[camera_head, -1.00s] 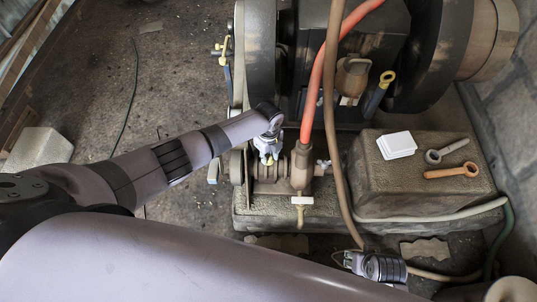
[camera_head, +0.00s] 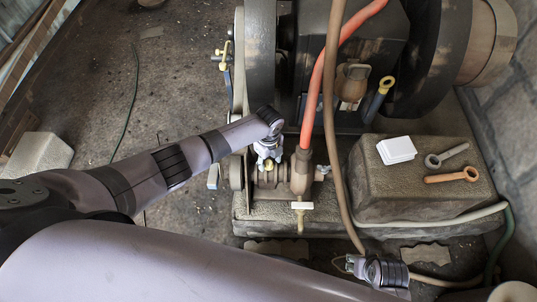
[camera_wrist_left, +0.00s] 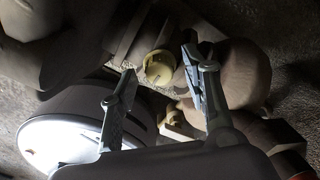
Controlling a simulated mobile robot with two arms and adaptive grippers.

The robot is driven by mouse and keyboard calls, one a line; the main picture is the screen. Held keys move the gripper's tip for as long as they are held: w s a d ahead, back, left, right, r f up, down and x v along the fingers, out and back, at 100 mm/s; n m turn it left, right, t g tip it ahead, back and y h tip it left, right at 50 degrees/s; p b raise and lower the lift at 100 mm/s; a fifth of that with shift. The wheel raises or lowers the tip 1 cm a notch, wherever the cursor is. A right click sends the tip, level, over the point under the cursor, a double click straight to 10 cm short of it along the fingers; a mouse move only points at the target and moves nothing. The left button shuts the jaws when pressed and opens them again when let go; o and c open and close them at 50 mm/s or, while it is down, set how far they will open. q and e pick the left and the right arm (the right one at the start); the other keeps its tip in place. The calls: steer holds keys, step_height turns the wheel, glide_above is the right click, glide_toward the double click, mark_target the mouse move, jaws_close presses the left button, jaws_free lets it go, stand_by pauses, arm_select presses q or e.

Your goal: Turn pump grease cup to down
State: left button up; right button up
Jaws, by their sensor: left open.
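The pump (camera_head: 300,172) stands on a stone block at the centre of the head view, with a red hose rising from it. Its grease cup is a small round yellow cap (camera_wrist_left: 160,67) in the left wrist view; only a bit of yellow (camera_head: 268,163) shows in the head view. My left gripper (camera_head: 268,154) is open over the pump. In the left wrist view its two fingers (camera_wrist_left: 158,80) are on either side of the cap, with gaps visible. My right gripper (camera_head: 352,264) is low in the head view, beside the brown hose; its jaw opening is unclear.
A stone block (camera_head: 385,207) holds a white box (camera_head: 396,150) and two wrenches, one grey (camera_head: 447,155) and one orange (camera_head: 452,175). A brown hose (camera_head: 330,120) hangs right of the pump. Dark wheels (camera_head: 261,60) stand behind. The floor at left is mostly clear.

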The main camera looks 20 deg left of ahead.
mark_target(269, 163)
arm_select(q)
step_height(269, 163, up, 12)
stand_by(0.4)
steer(key=shift+f, duration=0.2)
stand_by(0.5)
